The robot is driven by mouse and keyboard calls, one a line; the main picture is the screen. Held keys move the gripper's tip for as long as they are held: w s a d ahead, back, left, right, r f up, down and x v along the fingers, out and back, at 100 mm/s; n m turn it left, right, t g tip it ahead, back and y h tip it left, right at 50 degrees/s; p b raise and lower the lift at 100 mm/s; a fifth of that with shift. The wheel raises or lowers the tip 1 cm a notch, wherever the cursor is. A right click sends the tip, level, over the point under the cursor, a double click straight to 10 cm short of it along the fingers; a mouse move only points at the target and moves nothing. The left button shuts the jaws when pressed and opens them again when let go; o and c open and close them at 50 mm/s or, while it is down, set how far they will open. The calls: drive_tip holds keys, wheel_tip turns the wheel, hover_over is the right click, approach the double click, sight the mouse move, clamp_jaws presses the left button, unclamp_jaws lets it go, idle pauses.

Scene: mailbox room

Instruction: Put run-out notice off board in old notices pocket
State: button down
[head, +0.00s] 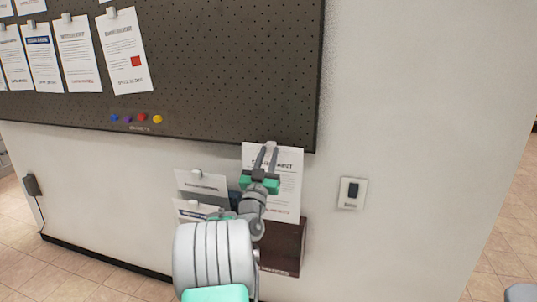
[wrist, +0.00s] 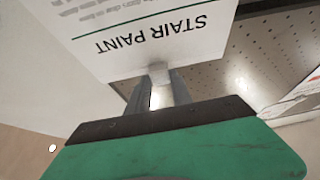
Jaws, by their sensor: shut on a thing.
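My gripper (head: 265,160) is shut on the top edge of a white paper notice (head: 287,190), just below the board's lower right corner. In the wrist view the notice (wrist: 150,25) reads "STAIR PAINT" upside down, and a pale clip-like piece (wrist: 161,88) shows between the fingers (wrist: 158,80). A dark brown wall pocket (head: 283,250) is below and behind the notice. The held notice hangs in front of its upper part; whether its lower edge is inside cannot be told. Two other notices (head: 201,184) with clips show left of my arm, partly hidden by it.
The dark pegboard (head: 220,70) holds several clipped notices (head: 123,50) at its upper left, with coloured pins (head: 136,118) along its lower edge. A light switch (head: 352,193) is on the wall to the right. The wall between is bare.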

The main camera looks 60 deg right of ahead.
wheel_tip(320, 180, down, 9)
drive_tip(key=b, duration=0.9)
drive_tip(key=shift+r, duration=0.15)
drive_tip(key=c, duration=1.1)
unclamp_jaws()
drive_tip(key=shift+o, duration=0.2)
drive_tip(key=shift+a, duration=0.1)
drive_tip(key=b+v, duration=0.2)
drive_tip(key=v, duration=0.5)
drive_tip(key=shift+a, duration=0.3)
drive_tip(key=shift+s, duration=0.1)
